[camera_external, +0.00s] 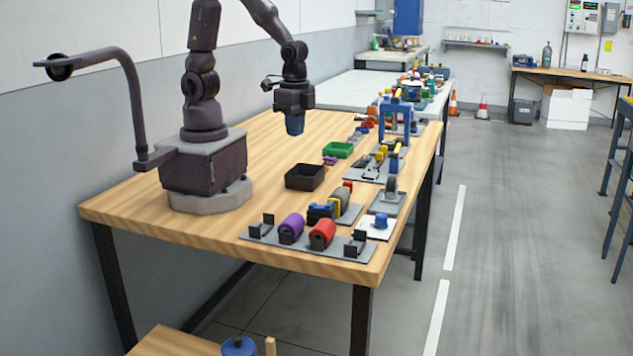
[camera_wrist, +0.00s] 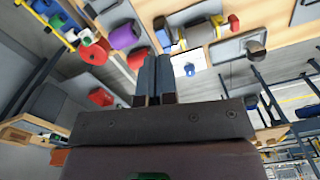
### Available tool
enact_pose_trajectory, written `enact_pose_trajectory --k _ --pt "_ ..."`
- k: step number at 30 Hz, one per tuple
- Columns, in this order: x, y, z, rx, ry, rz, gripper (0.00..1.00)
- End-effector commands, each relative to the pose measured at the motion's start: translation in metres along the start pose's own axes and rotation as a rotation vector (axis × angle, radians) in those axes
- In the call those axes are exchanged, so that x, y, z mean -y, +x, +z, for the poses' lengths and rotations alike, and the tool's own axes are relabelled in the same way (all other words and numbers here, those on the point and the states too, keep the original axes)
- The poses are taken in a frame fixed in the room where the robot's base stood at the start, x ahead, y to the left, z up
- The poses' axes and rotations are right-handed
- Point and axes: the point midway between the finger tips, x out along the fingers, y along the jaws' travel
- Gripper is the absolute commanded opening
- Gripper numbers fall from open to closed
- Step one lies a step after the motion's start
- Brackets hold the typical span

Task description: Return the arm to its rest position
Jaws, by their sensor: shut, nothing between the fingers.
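My gripper (camera_external: 295,124) hangs from the bent arm above the wooden workbench (camera_external: 130,203), fingers pointing down and apart from the bench top. Its blue-grey fingers also show in the wrist view (camera_wrist: 154,76), closed together with nothing between them. In the external view it is behind the black bin (camera_external: 305,177) and the green bin (camera_external: 339,150), apart from both.
Near the bench's front edge, a grey plate holds a purple cylinder (camera_external: 291,228) and a red cylinder (camera_external: 322,234). A blue frame (camera_external: 407,118) stands along the right side with several small parts. The bench left of the bins is mostly clear.

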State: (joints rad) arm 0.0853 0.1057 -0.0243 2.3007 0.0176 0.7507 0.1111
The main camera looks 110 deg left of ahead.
Motion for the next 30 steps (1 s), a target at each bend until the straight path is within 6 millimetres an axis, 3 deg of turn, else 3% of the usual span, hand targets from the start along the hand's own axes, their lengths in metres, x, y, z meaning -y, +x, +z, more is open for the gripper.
enact_pose_trajectory --k 1,6,15,21,30 --pt "0.002 -0.019 0.008 -0.040 -0.033 -0.005 0.00" --pt "0.006 -0.067 0.040 -0.166 -0.136 -0.015 0.00" --pt "0.009 -0.123 0.081 -0.419 -0.221 -0.035 0.00" --pt "0.010 -0.139 0.087 -0.503 -0.231 -0.047 0.00" --pt "0.010 -0.139 0.087 -0.505 -0.232 -0.048 0.00"
